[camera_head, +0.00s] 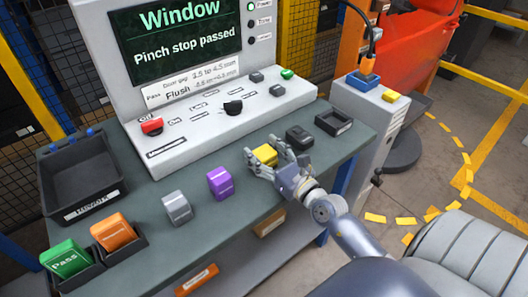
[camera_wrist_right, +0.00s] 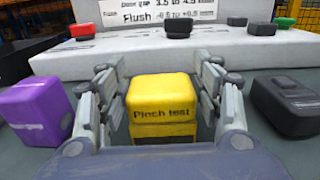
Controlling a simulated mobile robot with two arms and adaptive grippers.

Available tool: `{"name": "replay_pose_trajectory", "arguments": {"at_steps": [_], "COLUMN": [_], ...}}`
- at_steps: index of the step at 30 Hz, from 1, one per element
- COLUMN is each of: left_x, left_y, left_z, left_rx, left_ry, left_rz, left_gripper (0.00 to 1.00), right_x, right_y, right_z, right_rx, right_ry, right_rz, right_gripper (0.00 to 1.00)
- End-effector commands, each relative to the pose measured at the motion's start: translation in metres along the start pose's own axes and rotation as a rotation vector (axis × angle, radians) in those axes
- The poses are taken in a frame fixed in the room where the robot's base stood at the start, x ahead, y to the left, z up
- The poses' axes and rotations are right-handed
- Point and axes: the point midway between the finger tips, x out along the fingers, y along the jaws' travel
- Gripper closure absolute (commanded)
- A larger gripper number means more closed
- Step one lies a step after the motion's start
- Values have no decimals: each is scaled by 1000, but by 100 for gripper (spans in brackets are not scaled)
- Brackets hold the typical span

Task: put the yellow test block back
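The yellow test block (camera_head: 265,153) stands upright on the grey-green bench in front of the console. In the right wrist view the block (camera_wrist_right: 162,108) reads "Pinch test". My right gripper (camera_head: 268,161) reaches in from the lower right, with one finger on each side of the block. In the right wrist view the gripper (camera_wrist_right: 163,100) looks open, with narrow gaps beside the block; contact is not clear. An empty black tray (camera_head: 333,122) is at the bench's right end. My left gripper is not in view.
A black device (camera_head: 299,137) stands close right of the gripper. A purple block (camera_head: 220,183) and a grey block (camera_head: 177,206) stand to the left. Green (camera_head: 65,258) and orange (camera_head: 113,231) blocks sit in black holders. The console (camera_head: 220,125) rises behind; its screen reads "Pinch stop passed".

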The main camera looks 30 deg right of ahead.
Motion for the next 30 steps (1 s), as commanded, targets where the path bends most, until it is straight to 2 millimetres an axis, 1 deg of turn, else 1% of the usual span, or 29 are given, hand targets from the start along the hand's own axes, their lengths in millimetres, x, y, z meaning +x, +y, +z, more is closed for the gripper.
{"name": "replay_pose_trajectory", "arguments": {"at_steps": [10,14,16,20,30], "left_x": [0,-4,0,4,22], "left_y": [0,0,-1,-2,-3], "left_z": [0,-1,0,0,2], "left_rx": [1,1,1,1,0], "left_ry": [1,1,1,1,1], "left_rz": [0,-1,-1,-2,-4], "left_gripper": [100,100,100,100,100], "right_x": [0,-1,-8,-26,-80], "right_y": [0,0,0,0,0], "right_z": [0,5,1,0,-1], "right_rx": [0,-1,0,-1,-3], "right_ry": [0,0,3,3,5], "right_rz": [0,0,0,0,1], "right_gripper": [27,27,27,27,27]}}
